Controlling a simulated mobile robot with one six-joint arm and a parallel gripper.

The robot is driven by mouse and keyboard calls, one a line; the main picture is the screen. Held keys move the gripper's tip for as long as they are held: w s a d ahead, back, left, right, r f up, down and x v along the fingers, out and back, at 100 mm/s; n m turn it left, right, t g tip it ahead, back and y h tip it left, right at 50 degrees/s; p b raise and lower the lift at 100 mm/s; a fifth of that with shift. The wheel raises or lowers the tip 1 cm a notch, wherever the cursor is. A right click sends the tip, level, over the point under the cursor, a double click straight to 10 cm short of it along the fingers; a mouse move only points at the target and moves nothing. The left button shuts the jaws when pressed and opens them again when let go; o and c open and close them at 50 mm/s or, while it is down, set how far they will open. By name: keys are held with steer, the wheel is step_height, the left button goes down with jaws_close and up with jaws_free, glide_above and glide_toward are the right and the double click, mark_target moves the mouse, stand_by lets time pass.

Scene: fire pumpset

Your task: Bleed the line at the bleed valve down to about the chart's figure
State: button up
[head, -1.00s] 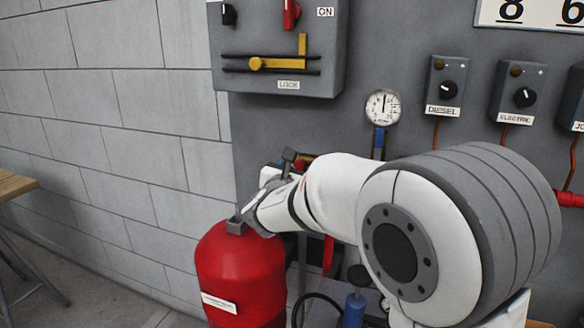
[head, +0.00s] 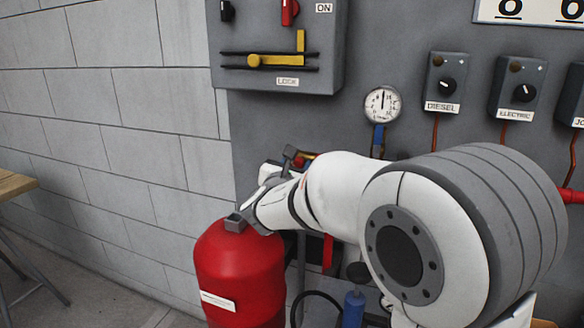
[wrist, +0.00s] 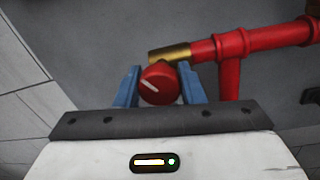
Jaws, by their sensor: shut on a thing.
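The bleed valve's round red knob (wrist: 159,84), with a white pointer line, sits between the blue fingers of my gripper (wrist: 158,86) in the wrist view. My gripper is shut on it. The white line slants from upper left to lower right. A brass end piece (wrist: 170,52) on the red pipe (wrist: 262,40) is just behind the knob.
A red tank (head: 240,275) stands below my wrist. A lock box (head: 278,45) with a yellow slider is at upper left. DIESEL (head: 446,82) and ELECTRIC (head: 519,90) switch boxes and part of a number chart (head: 530,10) are at right. A wooden table (head: 15,186) is at far left.

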steer(key=m+b, duration=0.1)
steer(key=b, duration=0.2)
steer(key=m+b, duration=0.2)
steer(key=b, duration=0.1)
steer(key=shift+a+f+b, duration=0.1)
steer(key=shift+f+b, duration=0.2)
steer(key=shift+b, duration=0.1)
steer(key=m+b, duration=0.2)
steer(key=b, duration=0.2)
steer(key=shift+r+m, duration=0.15)
steer(key=shift+m, duration=0.25)
steer(key=shift+r+m+b, duration=0.1)
steer(key=shift+m+b, duration=0.4)
steer(key=shift+b, duration=0.4)
steer(key=shift+r, duration=0.15)
steer(key=o, duration=1)
steer(key=v, duration=0.7)
steer(key=shift+s+a+f, duration=0.15)
steer(key=shift+s+f, duration=0.1)
steer(key=shift+s, duration=0.1)
